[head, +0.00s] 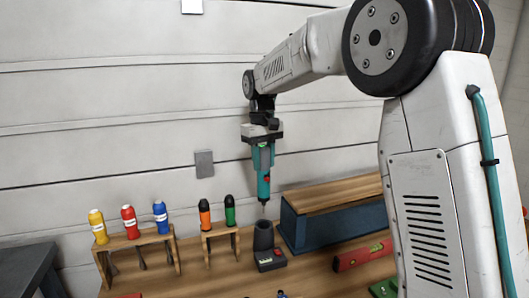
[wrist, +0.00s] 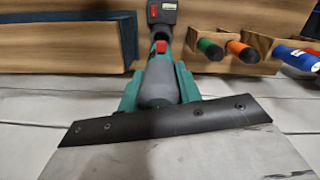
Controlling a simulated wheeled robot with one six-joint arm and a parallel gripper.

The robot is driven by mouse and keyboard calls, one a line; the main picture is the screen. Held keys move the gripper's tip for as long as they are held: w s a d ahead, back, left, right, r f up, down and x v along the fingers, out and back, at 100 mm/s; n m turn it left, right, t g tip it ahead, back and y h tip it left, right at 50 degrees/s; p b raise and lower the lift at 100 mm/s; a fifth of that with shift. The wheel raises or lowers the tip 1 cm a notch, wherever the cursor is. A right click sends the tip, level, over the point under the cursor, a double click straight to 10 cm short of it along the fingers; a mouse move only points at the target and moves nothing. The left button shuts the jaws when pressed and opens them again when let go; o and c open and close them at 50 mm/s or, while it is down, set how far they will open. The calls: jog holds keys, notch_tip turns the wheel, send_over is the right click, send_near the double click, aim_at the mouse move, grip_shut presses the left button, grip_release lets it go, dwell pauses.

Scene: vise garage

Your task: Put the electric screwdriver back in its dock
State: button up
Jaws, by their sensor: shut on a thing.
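The electric screwdriver (head: 264,178) is teal and dark grey with a red button, and hangs upright, bit down. My gripper (head: 262,140) is shut on its upper body. The dock (head: 264,238) is a black cup on a small base with a red mark, standing on the bench. In the head view the bit tip is just above the dock's cup; whether it has entered the opening I cannot tell. In the wrist view the grey top of the screwdriver (wrist: 158,82) fills the middle, and the dock (wrist: 162,12) shows beyond it, its cup partly hidden.
A blue box with a wooden top (head: 325,222) stands close to the dock's right. A red level (head: 362,256) lies at right. The wall is behind.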

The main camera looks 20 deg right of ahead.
aim_at(264, 201)
jog(key=shift+f, duration=1.8)
jog(key=shift+f, duration=2.2)
jog(key=shift+f, duration=1.65)
jog(key=shift+f, duration=1.35)
